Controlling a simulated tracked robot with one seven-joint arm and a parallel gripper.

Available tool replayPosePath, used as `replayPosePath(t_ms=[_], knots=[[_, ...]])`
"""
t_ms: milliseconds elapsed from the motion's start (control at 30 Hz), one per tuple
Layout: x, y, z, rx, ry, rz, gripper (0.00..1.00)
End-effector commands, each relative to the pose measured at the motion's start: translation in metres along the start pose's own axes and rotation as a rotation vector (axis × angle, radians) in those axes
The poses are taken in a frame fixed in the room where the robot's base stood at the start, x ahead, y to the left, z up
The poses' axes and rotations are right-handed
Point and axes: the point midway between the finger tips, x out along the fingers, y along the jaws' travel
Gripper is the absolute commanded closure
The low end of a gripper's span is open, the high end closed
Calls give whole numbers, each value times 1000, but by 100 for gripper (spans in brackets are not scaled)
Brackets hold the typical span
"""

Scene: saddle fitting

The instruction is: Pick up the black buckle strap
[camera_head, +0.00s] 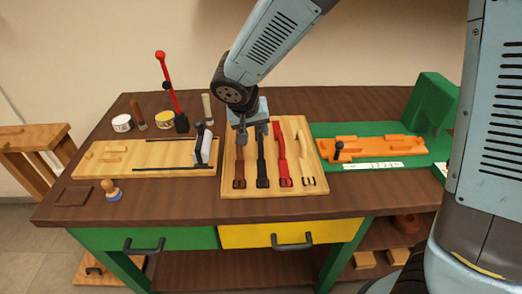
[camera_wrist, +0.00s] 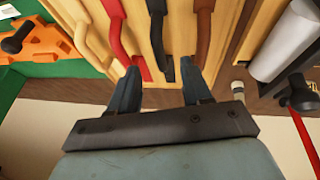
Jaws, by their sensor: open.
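The black buckle strap (camera_head: 262,169) lies on a light wooden board (camera_head: 231,154), with its buckle toward the front. A brown strap (camera_head: 239,172) lies to its left, and a red strap (camera_head: 282,156) and a cream strap (camera_head: 306,158) lie to its right. My gripper (camera_head: 252,138) is over the far part of the black strap, pointing down. In the wrist view, the black strap (camera_wrist: 157,30) runs between the two spread fingers of my gripper (camera_wrist: 160,75). The fingers are apart and hold nothing. How high they are above the board is hard to tell.
Left of the board is a wooden fixture (camera_head: 150,157) with a grey roller (camera_head: 203,146). A red lever (camera_head: 168,80) stands behind it. On the right, an orange jig (camera_head: 372,149) sits on a green base (camera_head: 436,104). The table front (camera_head: 190,205) is mostly clear.

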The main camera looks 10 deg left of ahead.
Motion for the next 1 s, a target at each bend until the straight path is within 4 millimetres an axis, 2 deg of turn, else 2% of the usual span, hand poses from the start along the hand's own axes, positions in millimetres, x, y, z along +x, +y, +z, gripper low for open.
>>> replayPosePath(t_ms=[100, 433, 700, 1000], knots=[[18, 1, 1, 0, -2, 3, 51], [41, 1, 2, 0, -2, 1, 51], [75, 2, 6, -1, -1, 2, 51], [84, 2, 5, -1, 1, -1, 51]])
